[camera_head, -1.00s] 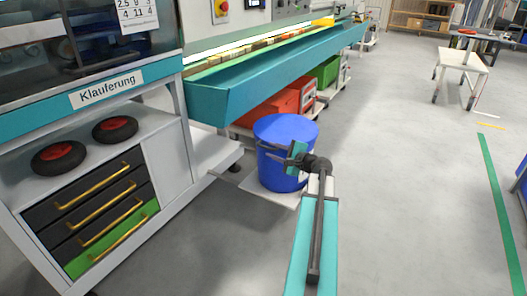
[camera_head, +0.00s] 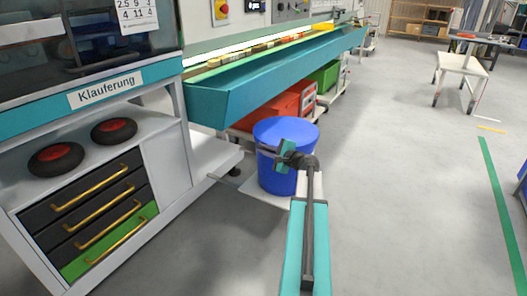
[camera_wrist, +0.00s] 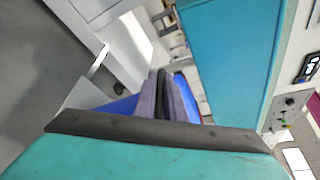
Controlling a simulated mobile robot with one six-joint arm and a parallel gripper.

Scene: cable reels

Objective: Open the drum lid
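The blue drum (camera_head: 274,176) stands on a low white base beneath the teal bench, with its round blue lid (camera_head: 286,130) lying flat on top. My gripper (camera_head: 266,151) is in front of the drum, just below the lid's rim, and hides part of its side. I cannot tell whether it touches the drum. In the wrist view, the two grey fingers of my gripper (camera_wrist: 166,96) lie close together with a narrow dark gap, and nothing shows between them. Blue surface of the drum (camera_wrist: 122,107) shows behind and to the left of the fingers.
The teal bench (camera_head: 270,85) overhangs behind the drum. Red boxes (camera_head: 270,110) and a green box (camera_head: 325,76) stand under it. A drawer cabinet (camera_head: 98,205) with two black-red reels on top is at left.

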